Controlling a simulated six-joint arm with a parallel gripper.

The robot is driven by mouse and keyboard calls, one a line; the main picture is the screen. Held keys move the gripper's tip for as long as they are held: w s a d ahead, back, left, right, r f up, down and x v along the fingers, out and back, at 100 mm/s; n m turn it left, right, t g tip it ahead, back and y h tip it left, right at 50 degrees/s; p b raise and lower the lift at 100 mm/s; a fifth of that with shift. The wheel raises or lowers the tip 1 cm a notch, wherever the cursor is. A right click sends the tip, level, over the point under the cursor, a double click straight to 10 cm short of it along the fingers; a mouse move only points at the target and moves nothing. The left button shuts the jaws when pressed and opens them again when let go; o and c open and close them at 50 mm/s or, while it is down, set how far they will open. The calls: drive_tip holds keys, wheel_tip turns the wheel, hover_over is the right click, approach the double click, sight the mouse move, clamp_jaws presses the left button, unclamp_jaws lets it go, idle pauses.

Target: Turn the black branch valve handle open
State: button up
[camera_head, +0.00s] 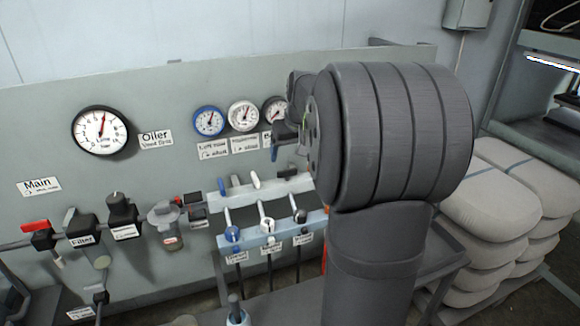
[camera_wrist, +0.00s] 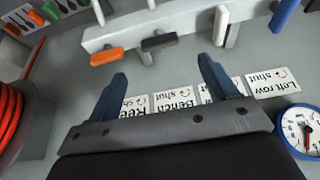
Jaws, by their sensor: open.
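The black branch valve handle (camera_wrist: 161,42) shows in the wrist view, lying roughly along the pale valve rail (camera_wrist: 128,31). An orange handle (camera_wrist: 106,56) is to its left, and a white handle (camera_wrist: 221,27) to its right stands across the rail. In the head view the black handle (camera_head: 287,172) is near the right end of the upper rail, partly behind my arm. My gripper (camera_wrist: 165,82) is open and empty, its two blue fingers apart from the black handle and below it in the wrist picture. In the head view my gripper (camera_head: 276,150) is mostly hidden by my wrist.
Gauges (camera_head: 209,121) and labels (camera_head: 213,148) are on the panel close to my gripper. A blue handle (camera_wrist: 283,14) is farther right. A lower rail (camera_head: 250,243) carries blue, white and black knobs. A red hose (camera_wrist: 12,115) hangs at the wrist view's left. Stacked sacks (camera_head: 490,205) stand right.

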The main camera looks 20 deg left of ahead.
sight(287, 170)
drive_tip(key=x, duration=0.8)
drive_tip(key=shift+c, duration=0.5)
drive_tip(key=c, duration=0.9)
